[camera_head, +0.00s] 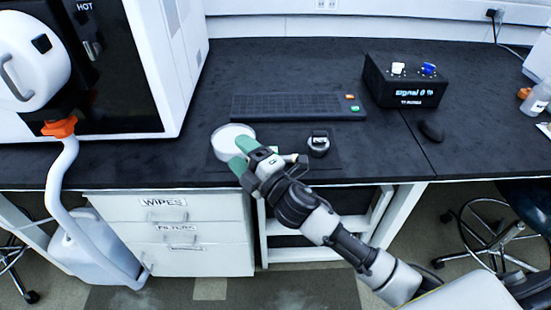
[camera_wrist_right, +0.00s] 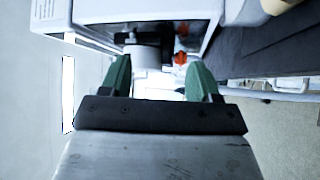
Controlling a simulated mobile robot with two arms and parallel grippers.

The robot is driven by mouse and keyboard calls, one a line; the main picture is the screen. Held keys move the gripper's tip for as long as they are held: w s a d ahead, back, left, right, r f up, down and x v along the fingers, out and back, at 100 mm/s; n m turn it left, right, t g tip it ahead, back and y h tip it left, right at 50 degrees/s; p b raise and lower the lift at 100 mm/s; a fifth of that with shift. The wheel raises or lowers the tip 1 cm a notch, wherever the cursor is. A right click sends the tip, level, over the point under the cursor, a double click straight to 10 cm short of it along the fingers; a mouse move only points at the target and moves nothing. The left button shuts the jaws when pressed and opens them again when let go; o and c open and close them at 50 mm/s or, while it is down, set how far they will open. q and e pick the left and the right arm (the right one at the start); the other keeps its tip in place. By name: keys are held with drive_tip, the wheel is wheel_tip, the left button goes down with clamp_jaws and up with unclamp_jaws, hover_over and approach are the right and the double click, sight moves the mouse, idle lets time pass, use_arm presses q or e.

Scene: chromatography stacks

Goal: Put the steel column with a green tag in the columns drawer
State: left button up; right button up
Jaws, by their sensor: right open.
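My right gripper (camera_head: 242,155) reaches in over the bench's front edge with its green fingers apart and nothing between them. Its open fingers also show in the right wrist view (camera_wrist_right: 161,80). In the head view the fingertips overlap the lower edge of a round white dish (camera_head: 231,133); I cannot tell whether they touch it. I cannot make out a steel column with a green tag in either view. Under the bench is a white drawer unit with shut drawers labelled WIPES (camera_head: 163,203) and FILTERS (camera_head: 176,228). A lower label (camera_head: 183,248) is too small to read. My left gripper is out of view.
Behind lie a dark ridged panel (camera_head: 290,107) and a black box with a lit display (camera_head: 403,80). A white machine marked HOT (camera_head: 162,60) stands left. Bare bench top separates them.

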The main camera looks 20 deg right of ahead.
drive_tip(key=a+r+n+g+y, duration=0.5)
drive_tip(key=n+g+y, duration=0.25)
drive_tip(key=n, duration=0.65)
drive_tip(key=n+g+h, duration=1)
drive_tip(key=n+h, duration=0.3)
drive_tip(key=n, duration=0.3)
approach(274, 149)
drive_tip(key=f, duration=0.1)
drive_tip(key=shift+t+y, duration=0.25)
drive_tip(key=x, duration=0.6)
drive_tip(key=shift+s+a+r+b, duration=0.15)
drive_tip(key=shift+a+b, duration=0.1)
drive_tip(key=shift+b, duration=0.15)
drive_tip(key=x, duration=0.5)
drive_tip(key=shift+d+f, duration=0.2)
drive_tip(key=shift+f, duration=0.05)
drive_tip(key=c, duration=1.1)
drive_tip(key=shift+r, duration=0.1)
drive_tip(key=shift+r, duration=0.1)
